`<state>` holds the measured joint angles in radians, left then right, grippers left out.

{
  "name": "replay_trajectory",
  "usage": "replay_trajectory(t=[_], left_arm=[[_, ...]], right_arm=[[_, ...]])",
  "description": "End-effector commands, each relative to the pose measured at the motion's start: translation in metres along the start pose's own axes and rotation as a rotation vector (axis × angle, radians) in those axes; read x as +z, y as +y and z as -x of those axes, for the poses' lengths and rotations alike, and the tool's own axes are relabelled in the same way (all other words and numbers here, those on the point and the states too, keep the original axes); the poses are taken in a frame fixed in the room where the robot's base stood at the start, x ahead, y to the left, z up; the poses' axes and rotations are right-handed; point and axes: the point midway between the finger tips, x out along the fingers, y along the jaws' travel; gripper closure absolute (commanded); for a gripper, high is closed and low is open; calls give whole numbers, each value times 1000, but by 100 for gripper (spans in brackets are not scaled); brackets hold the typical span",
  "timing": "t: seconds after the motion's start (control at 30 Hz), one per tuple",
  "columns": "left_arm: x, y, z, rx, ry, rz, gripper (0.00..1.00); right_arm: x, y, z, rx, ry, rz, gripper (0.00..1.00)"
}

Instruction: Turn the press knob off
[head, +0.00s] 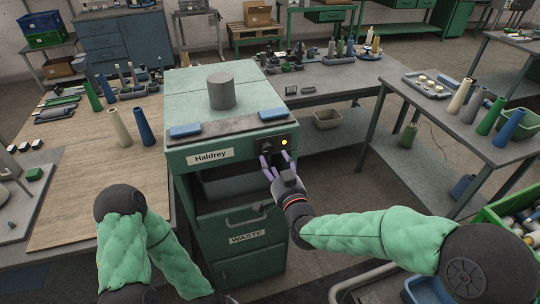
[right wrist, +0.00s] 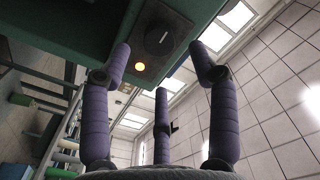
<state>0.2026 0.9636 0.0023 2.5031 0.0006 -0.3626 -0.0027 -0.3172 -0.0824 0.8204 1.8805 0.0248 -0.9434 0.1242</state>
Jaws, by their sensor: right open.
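The press (head: 225,90) is a green cabinet labelled Haldrey, with a dark control panel (head: 292,134) on its front right. In the right wrist view the knob (right wrist: 157,39) is round and dark, with a pale mark on its face. A lit amber lamp (right wrist: 140,66) sits beside it and also shows in the head view (head: 284,142). My right gripper (head: 275,163) is open and empty, just in front of the panel, fingers spread towards the knob. In the head view the fingers partly hide the knob.
A grey cylinder (head: 221,91) and blue-topped blocks stand on the press. Below the panel is a WASTE drawer (head: 247,237) with a protruding handle. A wooden-topped bench (head: 75,190) stands left, and a grey table (head: 460,120) with cones stands right.

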Motion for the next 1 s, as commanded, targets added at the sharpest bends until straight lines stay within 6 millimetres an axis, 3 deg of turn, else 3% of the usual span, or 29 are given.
replay_trajectory(t=[0.1, 0.3, 0.77, 0.97, 1.0], left_arm=[[0, -2, -6, 0, 0, 0, 100], [0, -4, -10, 0, 0, 0, 100], [0, -4, -11, 0, 0, 0, 100], [0, -4, -11, 0, -1, 0, 100], [0, -4, -11, 0, -1, 0, 100]], right_arm=[[2, 1, -21, 0, -1, 0, 40], [2, 0, -44, 0, -1, 0, 40], [0, 0, -54, 1, -2, 0, 40], [0, 0, -54, 1, -1, 0, 96], [0, 0, -54, 1, -1, 0, 96]])
